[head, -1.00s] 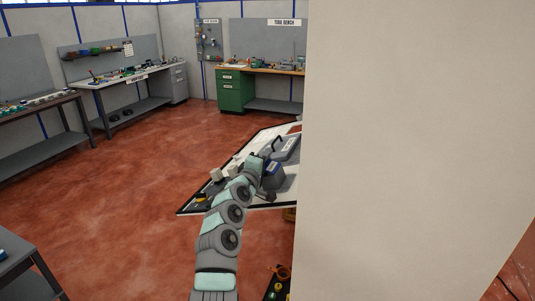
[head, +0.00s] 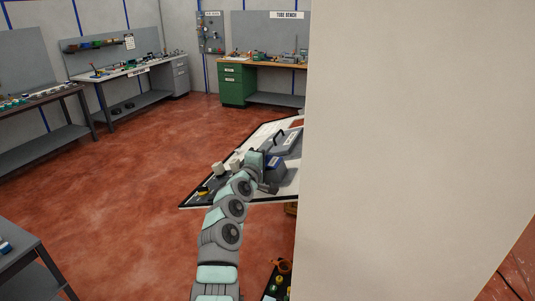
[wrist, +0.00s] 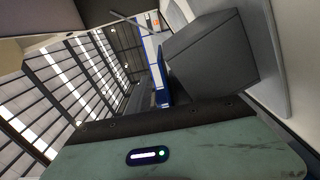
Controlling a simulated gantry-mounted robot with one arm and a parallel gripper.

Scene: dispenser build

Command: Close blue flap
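In the head view, a grey unit with a blue part (head: 276,164) stands on the white worktable (head: 238,201), just beyond the end of my arm. I cannot tell whether that part is the flap or how far it stands open. My gripper (head: 268,187) is a small dark shape close beside this unit; contact cannot be made out. In the wrist view, a blue strip (wrist: 162,82), perhaps the flap, shows edge-on behind a large dark grey block. The fingertips are not clear in either view.
A large beige panel (head: 415,150) hides the right side of the worktable. A dark tray (head: 276,283) with small items is below. Benches line the back and left walls; the red floor between is clear.

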